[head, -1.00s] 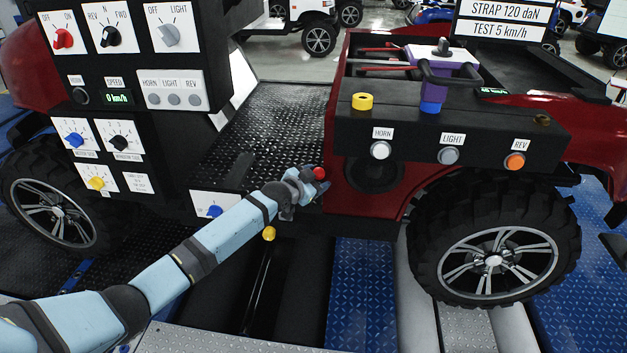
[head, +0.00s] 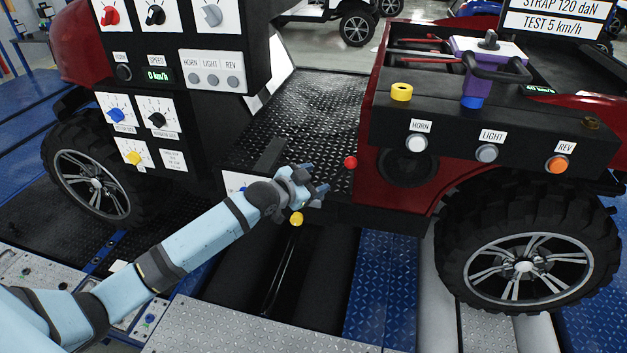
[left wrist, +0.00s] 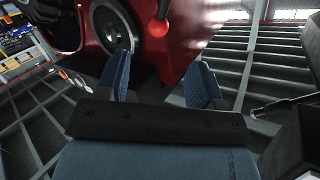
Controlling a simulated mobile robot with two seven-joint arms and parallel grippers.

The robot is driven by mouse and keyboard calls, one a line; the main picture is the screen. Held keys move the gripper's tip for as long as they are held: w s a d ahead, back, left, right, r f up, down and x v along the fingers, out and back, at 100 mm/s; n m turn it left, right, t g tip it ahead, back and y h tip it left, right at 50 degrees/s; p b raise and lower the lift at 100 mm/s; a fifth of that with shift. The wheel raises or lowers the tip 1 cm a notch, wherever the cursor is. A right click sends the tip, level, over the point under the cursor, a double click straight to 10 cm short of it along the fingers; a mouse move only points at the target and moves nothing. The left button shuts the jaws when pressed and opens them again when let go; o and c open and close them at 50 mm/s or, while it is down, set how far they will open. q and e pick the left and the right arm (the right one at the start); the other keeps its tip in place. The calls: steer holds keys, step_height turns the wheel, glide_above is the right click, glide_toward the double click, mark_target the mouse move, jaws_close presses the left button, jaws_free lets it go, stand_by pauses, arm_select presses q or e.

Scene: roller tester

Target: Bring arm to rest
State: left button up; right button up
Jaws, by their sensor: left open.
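My left arm reaches in from the lower left in the head view. Its gripper (head: 318,181) is open and empty in front of the vehicle's black tread-plate floor. It is apart from the red ball knob (head: 351,162), which is to its right. A yellow knob (head: 296,219) sits just below the gripper in the picture. In the left wrist view the two blue fingers (left wrist: 161,85) stand apart with nothing between them, and the red knob (left wrist: 158,27) shows beyond them. My right gripper is not in view.
A black switch panel (head: 190,50) stands at the upper left. The red vehicle (head: 395,197) carries a box with horn, light and rev buttons and a purple-topped device (head: 487,60). Large wheels stand on both sides. Dark rollers (head: 320,280) and blue plates lie below.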

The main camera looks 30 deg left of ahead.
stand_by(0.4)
arm_select(q)
steer(key=s+d+f+n+g+p, duration=0.1)
steer(key=s+d+f, duration=0.3)
steer(key=s, duration=0.7)
steer(key=s+d+f+n+g+p, duration=0.1)
steer(key=s+d+f+p, duration=0.3)
steer(key=s, duration=0.7)
steer(key=s+d+f+n+g+y+p, duration=0.1)
steer(key=s+d+f, duration=0.4)
steer(key=s, duration=0.6)
steer(key=shift+s+f+n+g+p, duration=0.15)
steer(key=shift+n+g+p, duration=0.15)
steer(key=shift+n+p, duration=0.7)
